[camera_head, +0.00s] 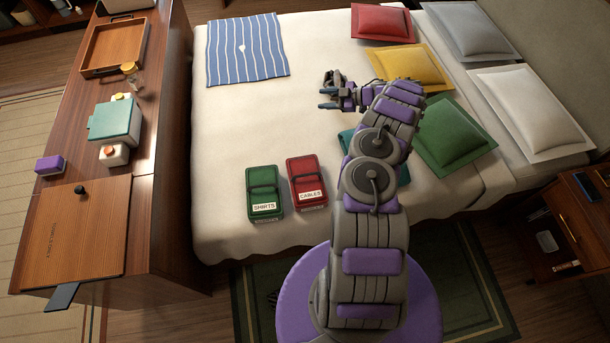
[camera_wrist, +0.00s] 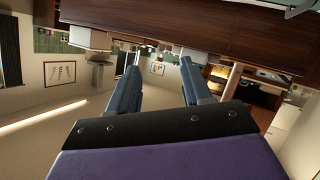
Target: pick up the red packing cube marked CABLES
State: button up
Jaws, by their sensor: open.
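The red packing cube marked CABLES (camera_head: 305,177) lies on the near part of the bed, its white label facing me. A green packing cube marked SHIRTS (camera_head: 262,188) lies just to its left. My gripper (camera_head: 327,91) is over the middle of the bed, farther back than both cubes, with its fingers pointing left. It is open and empty. In the wrist view my gripper's two fingers (camera_wrist: 160,80) are spread apart, with furniture and a wall beyond them. Neither cube is recognisable in the wrist view.
A striped blue cloth (camera_head: 247,50) lies on the bed at back left. Red, yellow and green pillows (camera_head: 410,67) lie on the right side. A teal thing is partly hidden behind my arm. A wooden cabinet (camera_head: 155,150) with a tray (camera_head: 115,48) and boxes stands left. The bed's middle left is clear.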

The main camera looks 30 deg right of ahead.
jog(key=s+d+f+g+y, duration=0.15)
jog(key=s+f+g, duration=0.25)
jog(key=s+f, duration=0.8)
jog(key=g+y, duration=0.1)
jog(key=g, duration=0.1)
send_near(308, 174)
jog(key=shift+y, duration=0.35)
jog(key=x, duration=0.4)
jog(key=shift+s+a+f+b, duration=0.1)
jog(key=shift+s+a+b, duration=0.1)
jog(key=shift+a+b, duration=0.15)
jog(key=shift+w+a+f, duration=0.1)
jog(key=shift+a+f, duration=0.05)
jog(key=shift+a, duration=0.45)
jog(key=a+f, duration=0.1)
jog(key=w+a+b, duration=0.1)
jog(key=a+f, duration=0.1)
jog(key=shift+w+f+b, duration=0.25)
jog(key=shift+f+b, duration=0.05)
jog(key=shift+w+a, duration=0.1)
jog(key=shift+a, duration=0.4)
jog(key=shift+c, duration=0.4)
jog(key=shift+d, duration=0.1)
grip_shut()
